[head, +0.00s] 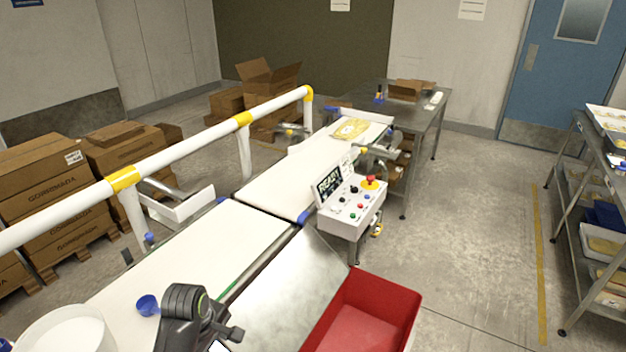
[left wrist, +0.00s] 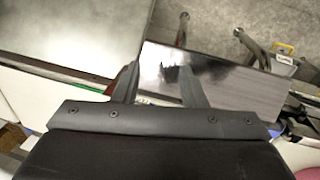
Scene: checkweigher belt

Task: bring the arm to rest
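My left gripper (left wrist: 160,72) shows in the left wrist view with its two dark fingers apart. No object shows between them; a dark glossy panel (left wrist: 225,85) lies beyond the fingertips. In the head view a dark arm joint of mine (head: 184,302) rises at the bottom, over the near belt and the metal plate beside it. Its fingers cannot be made out there. My right gripper is not seen in either view.
A red bin (head: 400,300) and a control box (head: 345,222) reading READY stand right. A white rail (head: 190,142) runs along the left. Open floor lies right.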

